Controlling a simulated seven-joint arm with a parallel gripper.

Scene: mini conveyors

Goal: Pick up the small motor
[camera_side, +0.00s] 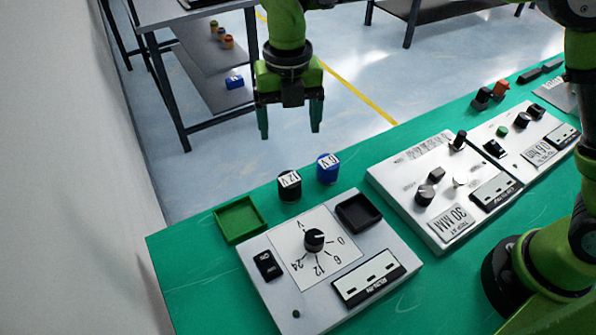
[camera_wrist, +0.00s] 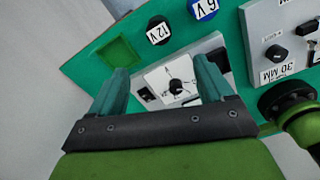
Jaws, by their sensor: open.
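Two small cylinders that look like motors stand upright at the back edge of the green table. One is black with a white "12 V" top (camera_side: 289,187); the other is blue with a white "6 V" top (camera_side: 328,171). Neither is labelled by size. In the wrist view the 12 V cylinder (camera_wrist: 158,32) lies beyond the fingers, and the 6 V cylinder (camera_wrist: 205,8) is cut by the top edge. My gripper (camera_side: 290,132) is open and empty, fingers pointing down, raised above and apart from both cylinders. The wrist view also shows its spread fingers (camera_wrist: 163,68).
Further control boxes (camera_side: 444,190) stand to the right. Shelves (camera_side: 200,65) stand behind.

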